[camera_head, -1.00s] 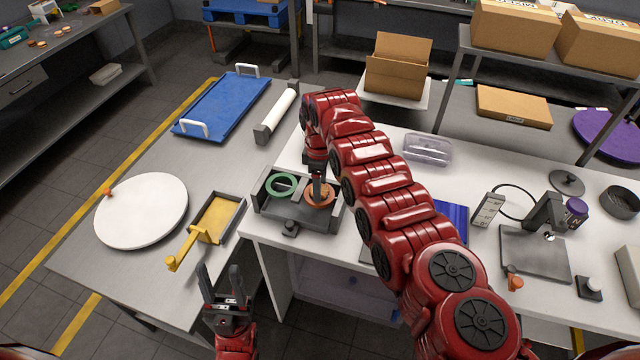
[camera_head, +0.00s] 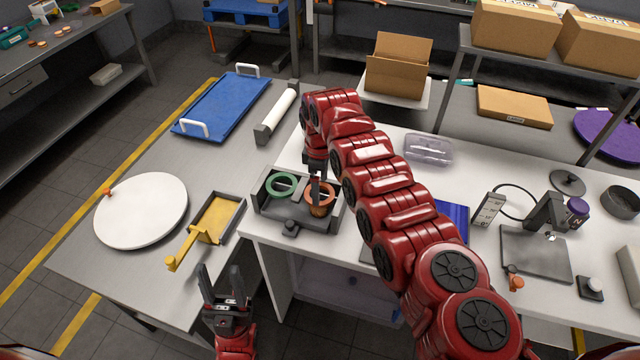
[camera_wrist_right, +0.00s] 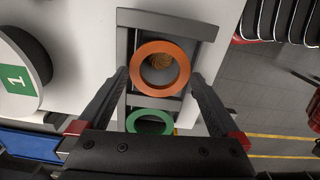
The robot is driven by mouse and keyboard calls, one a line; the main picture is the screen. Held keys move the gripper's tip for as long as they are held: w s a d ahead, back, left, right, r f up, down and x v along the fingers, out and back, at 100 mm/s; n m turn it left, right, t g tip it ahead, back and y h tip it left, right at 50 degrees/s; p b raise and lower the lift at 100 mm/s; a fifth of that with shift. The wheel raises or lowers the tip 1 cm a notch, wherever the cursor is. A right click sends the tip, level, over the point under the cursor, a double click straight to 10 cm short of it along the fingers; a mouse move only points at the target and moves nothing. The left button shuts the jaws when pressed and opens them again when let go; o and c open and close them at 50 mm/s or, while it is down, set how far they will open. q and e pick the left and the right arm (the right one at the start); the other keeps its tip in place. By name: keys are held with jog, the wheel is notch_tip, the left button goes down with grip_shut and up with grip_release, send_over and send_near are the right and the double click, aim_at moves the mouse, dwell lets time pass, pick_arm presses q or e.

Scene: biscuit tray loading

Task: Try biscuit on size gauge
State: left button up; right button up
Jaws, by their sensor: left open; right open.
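The size gauge (camera_head: 268,205) is a dark tray-like stand with a green ring (camera_head: 282,185) and an orange ring (camera_head: 320,190). The rings also show in the right wrist view, green (camera_wrist_right: 150,122) and orange (camera_wrist_right: 178,83). The brown biscuit (camera_head: 320,211) is below the orange ring. In the right wrist view the biscuit (camera_wrist_right: 162,61) shows through the ring's hole, smaller than the hole. My right gripper (camera_wrist_right: 160,75) is open, its fingers on either side of the orange ring, not touching the biscuit. My left gripper (camera_head: 221,268) is open and empty in front of the counter.
A yellow scoop-like tray (camera_head: 215,217) and a white round board (camera_head: 142,210) lie left of the gauge. A blue tray (camera_head: 222,105) and a white roller (camera_head: 277,112) lie behind. A scale-like device (camera_head: 535,250) stands at the right. My right arm covers part of the counter.

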jog(key=shift+r, duration=0.1)
notch_tip(320, 180, up, 17)
jog(key=p, duration=0.3)
dwell(1.3)
